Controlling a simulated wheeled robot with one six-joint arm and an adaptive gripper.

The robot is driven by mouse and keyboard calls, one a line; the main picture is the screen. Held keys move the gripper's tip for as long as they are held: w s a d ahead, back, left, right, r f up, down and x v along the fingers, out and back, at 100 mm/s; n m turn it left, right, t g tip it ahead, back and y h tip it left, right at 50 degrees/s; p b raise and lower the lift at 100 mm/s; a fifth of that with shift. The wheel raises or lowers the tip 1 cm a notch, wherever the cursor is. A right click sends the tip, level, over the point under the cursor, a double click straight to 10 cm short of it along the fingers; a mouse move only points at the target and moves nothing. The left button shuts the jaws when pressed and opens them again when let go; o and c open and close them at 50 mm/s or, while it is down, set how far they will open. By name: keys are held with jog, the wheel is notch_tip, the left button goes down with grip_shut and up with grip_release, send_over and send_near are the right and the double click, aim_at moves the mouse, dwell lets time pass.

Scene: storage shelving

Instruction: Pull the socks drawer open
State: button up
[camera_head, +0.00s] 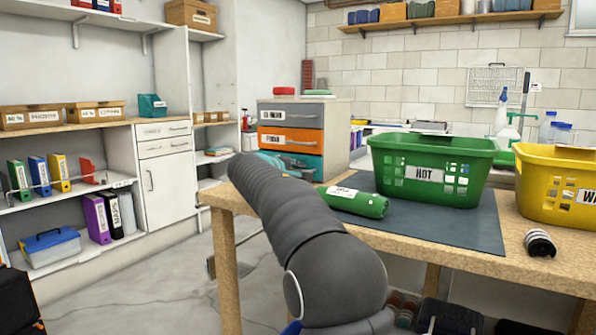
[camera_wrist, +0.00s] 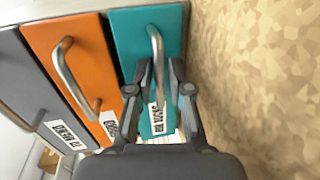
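The fingers stand apart on either side of the handle. I cannot tell whether they touch it. The teal drawer looks shut.
The orange drawer (camera_wrist: 75,45) and grey drawer (camera_wrist: 22,85) lie beside the teal one in the wrist view. The table (camera_head: 470,255) holds a green basket (camera_head: 440,155), a yellow basket (camera_head: 570,160), a green roll (camera_head: 372,205) and a small dark can (camera_head: 540,243). A speckled surface (camera_wrist: 260,70) runs close along the teal drawer.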

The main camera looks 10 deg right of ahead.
jog(key=shift+w+d, duration=0.1)
grip_shut()
